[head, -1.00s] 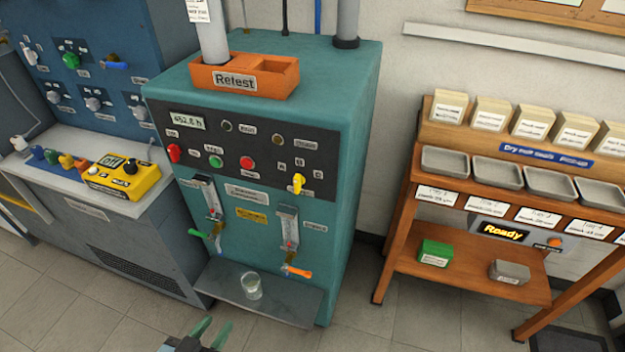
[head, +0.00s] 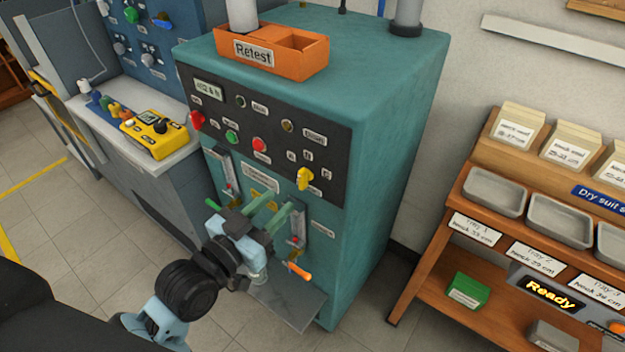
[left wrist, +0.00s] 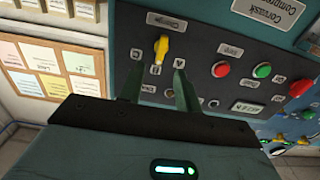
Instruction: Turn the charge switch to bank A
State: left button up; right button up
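The yellow charge switch (head: 305,178) sits at the lower right of the dark panel on the teal test bench (head: 390,150). Small letter plates surround it, too small to read surely in the head view. In the left wrist view the yellow switch (left wrist: 161,47) shows upside down beside its "Charge" label, its handle roughly upright. My left gripper (head: 278,203) is open and empty, in front of the bench below and left of the switch. In the left wrist view its two green fingers (left wrist: 158,85) stand apart, apart from the switch. My right gripper is out of view.
Red (head: 259,144) and green (head: 232,137) buttons and a red knob (head: 197,120) share the panel. An orange-handled valve (head: 299,271) is low on the bench front. An orange Retest bin (head: 285,66) is on top. A wooden rack (head: 455,265) stands at right.

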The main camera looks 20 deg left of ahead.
aim_at(299, 180)
pick_arm(q)
jog(key=shift+w+a+r, duration=0.1)
jog(key=x, duration=0.7)
jog(key=shift+w, duration=0.25)
grip_shut()
